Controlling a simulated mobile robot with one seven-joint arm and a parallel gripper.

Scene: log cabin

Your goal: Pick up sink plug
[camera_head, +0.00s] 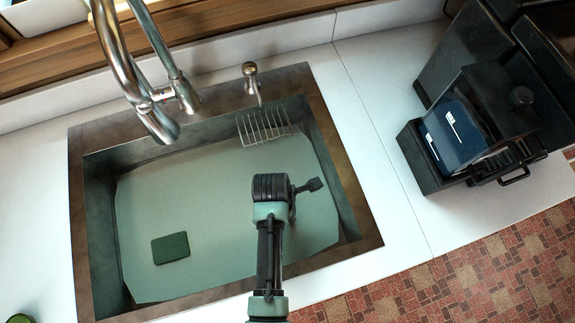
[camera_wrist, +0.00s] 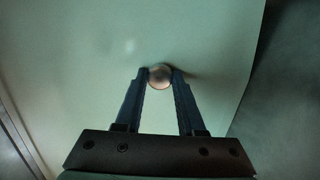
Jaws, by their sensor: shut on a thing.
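The sink plug (camera_wrist: 160,77) is a small round, brownish metallic piece in the wrist view. It sits between the tips of my gripper (camera_wrist: 160,74), with one dark finger against each side. My gripper is shut on it. The pale green sink floor lies behind it; I cannot tell whether the plug touches that floor. In the head view my arm reaches over the right half of the sink (camera_head: 90,200), and the plug is hidden there.
A dark green sponge (camera_head: 171,248) lies on the sink floor at left. A wire rack (camera_head: 264,128) stands at the sink's back wall. A tall faucet (camera_head: 125,75) rises behind the sink. A black coffee machine (camera_head: 500,110) stands on the white counter (camera_head: 385,80) at right.

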